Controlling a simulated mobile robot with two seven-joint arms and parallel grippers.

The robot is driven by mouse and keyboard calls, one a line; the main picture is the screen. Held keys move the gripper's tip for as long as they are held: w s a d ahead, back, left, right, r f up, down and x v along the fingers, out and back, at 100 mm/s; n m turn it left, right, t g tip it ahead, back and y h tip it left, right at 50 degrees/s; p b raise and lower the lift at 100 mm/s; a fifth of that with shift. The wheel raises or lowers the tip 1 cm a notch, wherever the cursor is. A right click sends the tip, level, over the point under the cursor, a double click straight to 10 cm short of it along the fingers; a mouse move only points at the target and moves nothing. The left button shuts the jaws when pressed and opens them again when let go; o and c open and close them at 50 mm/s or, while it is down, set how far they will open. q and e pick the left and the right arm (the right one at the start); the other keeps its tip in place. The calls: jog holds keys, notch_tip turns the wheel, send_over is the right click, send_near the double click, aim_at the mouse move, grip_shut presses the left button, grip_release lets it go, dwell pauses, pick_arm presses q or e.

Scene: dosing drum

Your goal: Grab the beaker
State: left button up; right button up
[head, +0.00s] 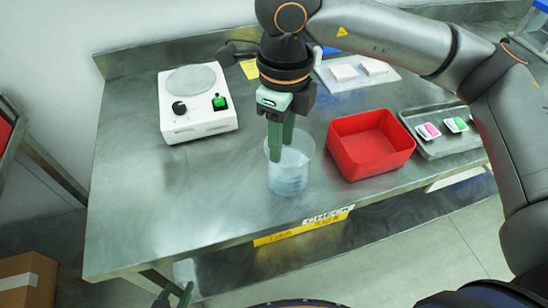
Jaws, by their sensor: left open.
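The clear beaker (291,178) stands upright on the steel table, with blue markings on its side. My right gripper (281,152) comes down from above over the beaker's left half, its green fingers reaching to rim level or lower. I cannot tell whether the fingers are inside the beaker or astride its wall, or whether they grip it. My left gripper (174,294) is low at the bottom edge, in front of the table and away from the beaker. It is open and only its fingertips show.
A white device with a round plate (200,122) stands left of the beaker. A red bin (372,166) is close on the right. A grey tray (438,148) and a white board (385,82) lie farther right and back. The table's front left is clear.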

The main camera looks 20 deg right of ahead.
notch_tip(320, 180, down, 6)
jog(key=shift+d+f, duration=0.1)
jog(key=shift+d, duration=0.05)
jog(key=p, duration=0.1)
send_over(278, 193)
jog(key=shift+f, duration=3.05)
jog(key=shift+c, duration=0.3)
grip_shut()
jog(key=shift+w+r, duration=0.1)
